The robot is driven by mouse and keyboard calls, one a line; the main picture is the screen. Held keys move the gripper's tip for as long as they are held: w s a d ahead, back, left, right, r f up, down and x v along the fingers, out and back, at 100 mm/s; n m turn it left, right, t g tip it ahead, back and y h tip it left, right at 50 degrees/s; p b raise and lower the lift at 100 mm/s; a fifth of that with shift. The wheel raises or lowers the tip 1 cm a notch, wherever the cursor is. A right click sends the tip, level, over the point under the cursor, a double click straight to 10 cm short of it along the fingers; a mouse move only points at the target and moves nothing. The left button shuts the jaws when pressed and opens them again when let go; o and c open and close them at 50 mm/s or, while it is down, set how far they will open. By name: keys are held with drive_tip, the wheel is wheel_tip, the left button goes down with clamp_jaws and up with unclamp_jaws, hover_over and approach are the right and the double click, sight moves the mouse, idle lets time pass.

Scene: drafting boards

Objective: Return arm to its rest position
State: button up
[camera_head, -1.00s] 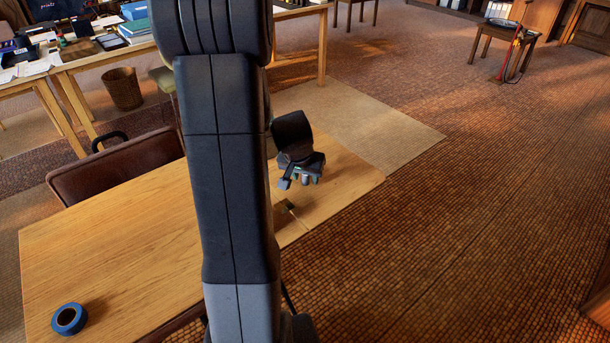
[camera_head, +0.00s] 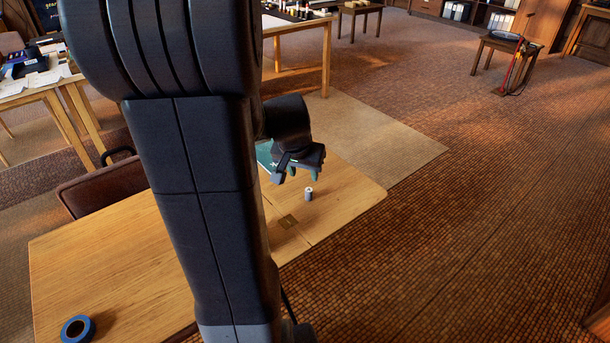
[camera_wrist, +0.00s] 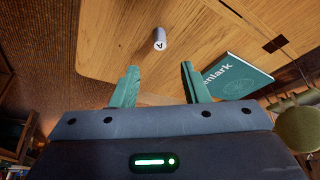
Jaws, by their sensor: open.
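My gripper (camera_head: 300,174) is above the far right part of the wooden table (camera_head: 120,260). In the wrist view its two green fingers (camera_wrist: 158,88) stand apart with nothing between them. A small grey-white cylinder (camera_head: 308,193) stands on the table, below and slightly right of the gripper and apart from it. The cylinder also shows in the wrist view (camera_wrist: 159,38), beyond the fingertips, with a dark mark on its end. My arm crosses the head view and hides part of the table.
A teal book (camera_wrist: 235,76) lies on the table, partly behind my gripper in the head view. A blue tape roll (camera_head: 77,328) lies at the near left. A brown chair (camera_head: 100,187) stands at the table's left side. Floor to the right is open.

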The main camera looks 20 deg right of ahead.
sight(308, 191)
drive_tip(key=shift+s+a+r, duration=0.1)
drive_tip(key=shift+r, duration=0.15)
drive_tip(key=shift+f, duration=0.1)
drive_tip(key=b+x, duration=0.3)
drive_tip(key=x, duration=0.9)
drive_tip(key=shift+f, duration=0.35)
drive_tip(key=shift+r+p, duration=0.7)
drive_tip(key=shift+r, duration=1.1)
